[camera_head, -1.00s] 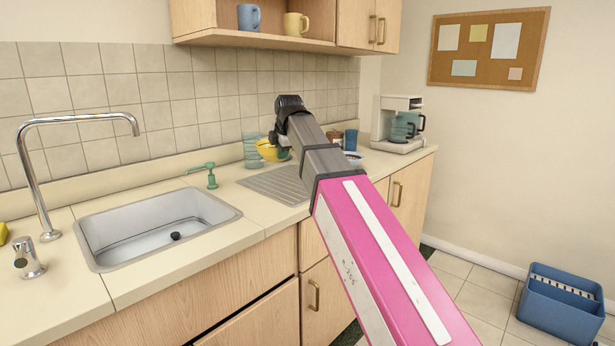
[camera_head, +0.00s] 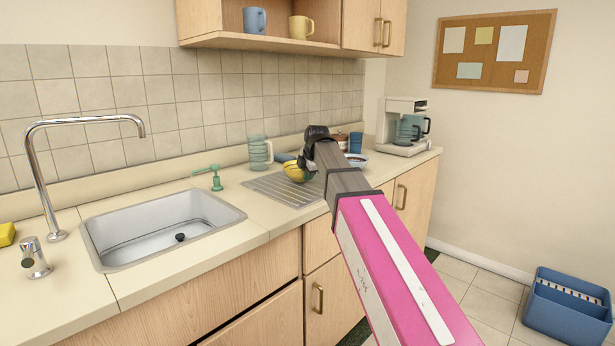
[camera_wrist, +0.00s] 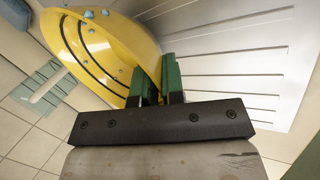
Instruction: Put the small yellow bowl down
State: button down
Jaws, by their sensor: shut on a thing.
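The small yellow bowl (camera_head: 294,172) shows at the end of my arm in the head view, low over or on the ribbed metal drainboard (camera_head: 270,187). In the wrist view the yellow bowl (camera_wrist: 100,50) has dark curved stripes and pale blue spots, and it looks tilted. My gripper (camera_wrist: 158,82) has green fingers shut on the bowl's rim. The drainboard (camera_wrist: 230,60) lies behind the fingers there. In the head view my gripper (camera_head: 303,165) partly covers the bowl. I cannot tell whether the bowl touches the drainboard.
A clear glass jug (camera_head: 258,152) stands by the wall. A white bowl (camera_head: 358,160), a blue cup (camera_head: 355,142) and a coffee maker (camera_head: 405,127) stand to the right.

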jog(key=shift+f, duration=0.35)
jog(key=shift+f, duration=0.15)
jog(key=c, duration=1.2)
grip_release()
jog(key=v, duration=1.2)
